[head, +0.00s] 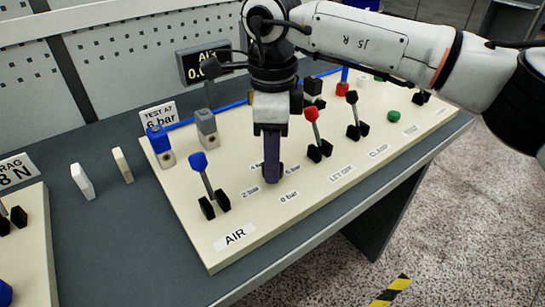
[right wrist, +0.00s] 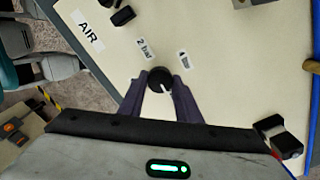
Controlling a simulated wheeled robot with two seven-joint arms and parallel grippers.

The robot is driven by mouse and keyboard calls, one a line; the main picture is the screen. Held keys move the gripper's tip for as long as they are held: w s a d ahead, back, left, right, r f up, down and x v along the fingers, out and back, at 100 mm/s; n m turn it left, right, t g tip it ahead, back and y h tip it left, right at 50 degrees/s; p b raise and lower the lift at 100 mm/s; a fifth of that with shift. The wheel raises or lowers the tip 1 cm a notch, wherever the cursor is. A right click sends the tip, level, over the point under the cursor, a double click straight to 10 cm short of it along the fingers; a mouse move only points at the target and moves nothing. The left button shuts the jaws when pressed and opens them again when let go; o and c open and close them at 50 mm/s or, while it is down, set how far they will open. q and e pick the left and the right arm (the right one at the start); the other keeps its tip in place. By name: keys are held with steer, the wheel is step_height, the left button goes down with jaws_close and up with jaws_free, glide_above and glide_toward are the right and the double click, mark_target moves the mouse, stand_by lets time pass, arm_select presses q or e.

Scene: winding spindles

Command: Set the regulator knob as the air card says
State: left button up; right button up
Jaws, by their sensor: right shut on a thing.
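The air card (head: 158,115) stands at the panel's back left edge and reads "TEST AT 6 bar". My right gripper (head: 272,178) points down at the panel (head: 225,245) among the bar labels. Its fingers are shut on the black regulator knob (right wrist: 159,78), which shows between the fingertips in the right wrist view. A pale mark on the knob points to the lower right there. The 2 bar label (right wrist: 145,48) and 4 bar label (right wrist: 184,58) lie beyond it. In the head view the fingers hide the knob. My left gripper is out of view.
A blue-topped lever (head: 199,163) stands left of my right gripper, a red-topped lever (head: 312,118) to its right. A dark display (head: 205,63) behind reads AIR and a partly hidden number starting with 0. The AIR label (head: 235,236) marks the near corner.

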stand_by(0.5)
steer(key=o, duration=1.1)
steer(key=shift+c, duration=0.2)
steer(key=shift+r, duration=0.15)
step_height(320, 180, up, 10)
steer(key=shift+p, duration=0.3)
